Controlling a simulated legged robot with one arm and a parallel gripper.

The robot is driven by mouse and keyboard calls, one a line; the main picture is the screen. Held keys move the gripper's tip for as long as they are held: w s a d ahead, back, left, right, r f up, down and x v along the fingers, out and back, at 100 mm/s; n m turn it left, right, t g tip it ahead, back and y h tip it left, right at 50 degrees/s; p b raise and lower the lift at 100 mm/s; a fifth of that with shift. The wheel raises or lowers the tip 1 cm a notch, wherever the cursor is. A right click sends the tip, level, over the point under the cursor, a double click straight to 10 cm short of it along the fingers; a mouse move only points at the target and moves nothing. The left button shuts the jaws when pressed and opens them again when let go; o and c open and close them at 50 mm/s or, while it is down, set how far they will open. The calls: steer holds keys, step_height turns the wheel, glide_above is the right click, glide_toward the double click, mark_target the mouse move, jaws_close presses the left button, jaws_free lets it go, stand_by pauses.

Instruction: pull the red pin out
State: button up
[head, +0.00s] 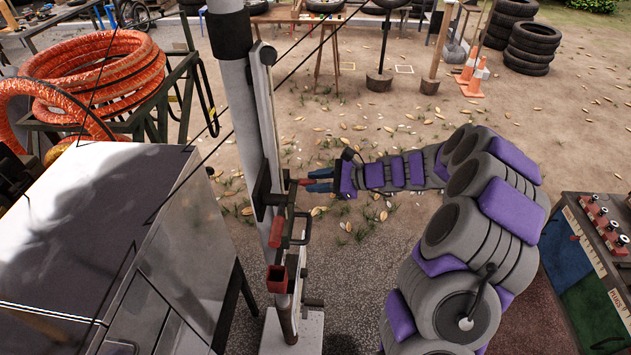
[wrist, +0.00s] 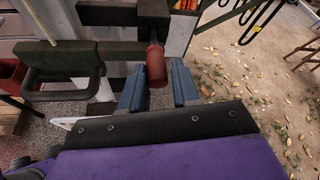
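The red pin (wrist: 156,66) is a short rounded red grip sticking out of a dark bracket on the upright post. In the head view its red end (head: 304,181) shows just left of my fingertips. My gripper (head: 317,181) reaches in from the right with its blue fingers apart. In the wrist view my gripper (wrist: 158,88) has one finger on each side of the pin's near end. A gap shows on the right side of the pin; contact on the left side is hard to tell. The pin's inner end is hidden in the bracket.
A dark handle (wrist: 62,72) sits left of the pin in the wrist view. A red square socket (head: 276,279) is lower on the post. A grey metal cabinet (head: 90,215) stands left, with an orange hose coil (head: 95,70) behind.

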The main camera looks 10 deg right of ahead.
steer(key=shift+c, duration=0.7)
steer(key=shift+s+a+r, duration=0.1)
steer(key=shift+a, duration=0.35)
jaws_close()
steer(key=shift+d, duration=0.1)
steer(key=shift+s+d+p, duration=0.1)
steer(key=shift+d+p, duration=0.15)
steer(key=shift+p, duration=0.1)
steer(key=d, duration=0.2)
steer(key=s+d+p, duration=0.1)
steer(key=shift+d, duration=0.35)
steer(key=shift+s+d+p, duration=0.1)
steer(key=shift+p, duration=0.25)
steer(key=shift+s+d+p, duration=0.2)
steer(key=shift+d+p, duration=0.1)
steer(key=shift+d, duration=0.35)
steer(key=shift+s+d+p, duration=0.2)
steer(key=shift+d+p, duration=0.1)
steer(key=shift+d, duration=0.4)
steer(key=shift+s+d+p, duration=0.2)
steer(key=shift+d+p, duration=0.1)
steer(key=shift+d, duration=0.35)
